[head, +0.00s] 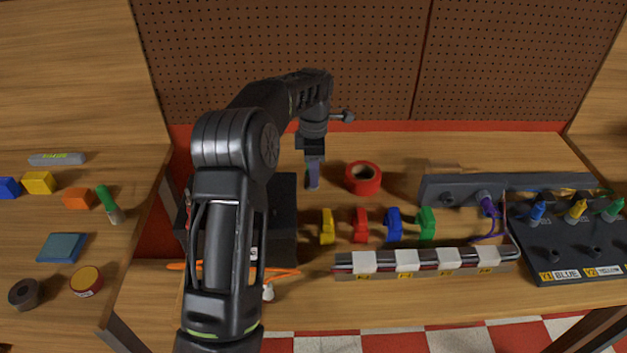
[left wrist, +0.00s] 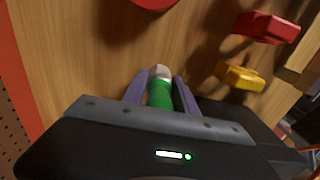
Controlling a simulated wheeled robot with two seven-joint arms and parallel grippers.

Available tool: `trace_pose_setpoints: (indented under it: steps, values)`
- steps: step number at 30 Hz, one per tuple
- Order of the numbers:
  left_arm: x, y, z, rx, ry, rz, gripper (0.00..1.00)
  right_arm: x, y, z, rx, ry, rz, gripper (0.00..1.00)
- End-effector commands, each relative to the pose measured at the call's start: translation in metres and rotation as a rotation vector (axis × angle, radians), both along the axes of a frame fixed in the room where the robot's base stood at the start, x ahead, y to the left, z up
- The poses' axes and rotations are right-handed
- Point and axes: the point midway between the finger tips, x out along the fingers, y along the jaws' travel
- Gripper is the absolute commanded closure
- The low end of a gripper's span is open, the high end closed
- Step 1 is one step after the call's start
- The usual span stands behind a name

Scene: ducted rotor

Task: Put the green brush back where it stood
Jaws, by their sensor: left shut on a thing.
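My left gripper (head: 313,176) points down over the middle table, just left of the red tape roll. In the left wrist view its two purple-grey fingers (left wrist: 160,95) are shut on a green brush (left wrist: 159,94) with a pale tip. The tip points away from the gripper toward the wooden table top; I cannot tell whether it touches. In the head view the held brush is hidden by the fingers. A similar green piece with a pale end (head: 108,201) lies on the left side table. My right gripper is not in view.
The red tape roll (head: 362,178) is close to the left gripper. A dark box (head: 285,222) stands partly behind my arm. Yellow (head: 327,227), red (head: 360,225), blue (head: 393,223) and green (head: 426,223) clips stand in a row behind a rail (head: 430,262). Connector panels fill the right.

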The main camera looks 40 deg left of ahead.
Motion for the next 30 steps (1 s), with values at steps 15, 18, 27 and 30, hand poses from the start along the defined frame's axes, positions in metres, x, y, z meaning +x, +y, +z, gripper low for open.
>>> trace_pose_setpoints:
  steps: [15, 18, 27, 30]
  values:
    - [-0.001, 0.000, -0.032, 0.000, 0.002, 0.000, 1.00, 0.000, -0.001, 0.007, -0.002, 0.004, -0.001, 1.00]
    - [-0.001, 0.000, -0.035, 0.000, 0.002, 0.000, 1.00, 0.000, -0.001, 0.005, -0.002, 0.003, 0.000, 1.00]
    - [-0.001, 0.000, -0.034, 0.000, 0.002, 0.000, 0.44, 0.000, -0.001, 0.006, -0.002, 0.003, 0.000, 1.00]
    - [-0.001, 0.000, -0.034, 0.000, 0.002, 0.000, 0.44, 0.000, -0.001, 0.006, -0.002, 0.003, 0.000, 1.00]
